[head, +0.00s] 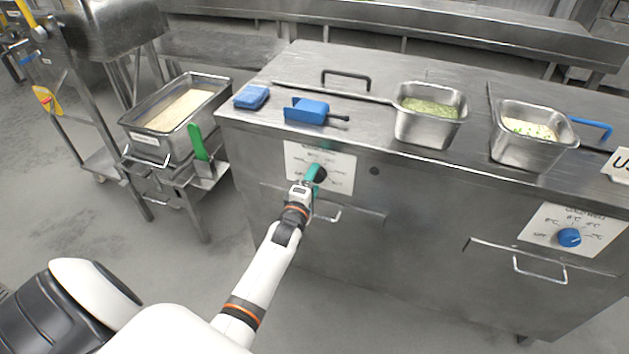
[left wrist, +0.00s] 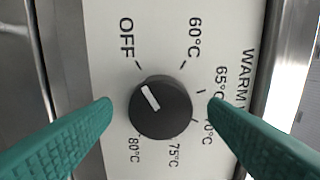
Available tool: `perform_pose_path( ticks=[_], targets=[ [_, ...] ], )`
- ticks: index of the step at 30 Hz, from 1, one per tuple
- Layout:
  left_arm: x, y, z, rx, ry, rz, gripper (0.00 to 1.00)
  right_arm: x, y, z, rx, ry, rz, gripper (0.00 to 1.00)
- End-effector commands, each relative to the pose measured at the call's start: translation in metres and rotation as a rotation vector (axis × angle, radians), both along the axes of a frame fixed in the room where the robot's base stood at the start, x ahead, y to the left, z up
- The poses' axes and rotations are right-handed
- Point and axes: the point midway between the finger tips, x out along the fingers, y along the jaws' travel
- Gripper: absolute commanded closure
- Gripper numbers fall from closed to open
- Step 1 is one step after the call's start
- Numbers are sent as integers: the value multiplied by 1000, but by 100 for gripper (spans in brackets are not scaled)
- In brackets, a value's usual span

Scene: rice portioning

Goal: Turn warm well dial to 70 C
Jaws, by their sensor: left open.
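The black warm well dial (left wrist: 160,107) sits on a white label plate (left wrist: 205,45) marked OFF, 60, 65, 70, 75 and 80 °C. Its white pointer mark points up and left in the left wrist view, towards the OFF side. My left gripper (left wrist: 158,118) is open, its teal fingers on either side of the dial with gaps to it. In the head view my left gripper (head: 314,178) is at the same plate (head: 338,166) on the counter front, partly hiding the dial. My right gripper is not in view.
A drawer handle (head: 325,216) lies just below the plate. A second plate with a blue dial (head: 569,237) is at the right. A rice pan (head: 147,144) stands left.

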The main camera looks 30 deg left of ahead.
Motion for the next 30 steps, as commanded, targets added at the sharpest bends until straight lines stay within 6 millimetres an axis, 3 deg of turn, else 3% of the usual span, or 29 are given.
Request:
perform_pose_path(
  ticks=[12,21,30],
  targets=[
    [10,2,0,0,0,0,32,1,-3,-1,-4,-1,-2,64],
    [9,2,0,0,1,0,76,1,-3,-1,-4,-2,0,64],
    [9,2,0,41,11,0,76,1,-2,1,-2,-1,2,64]
  ],
)
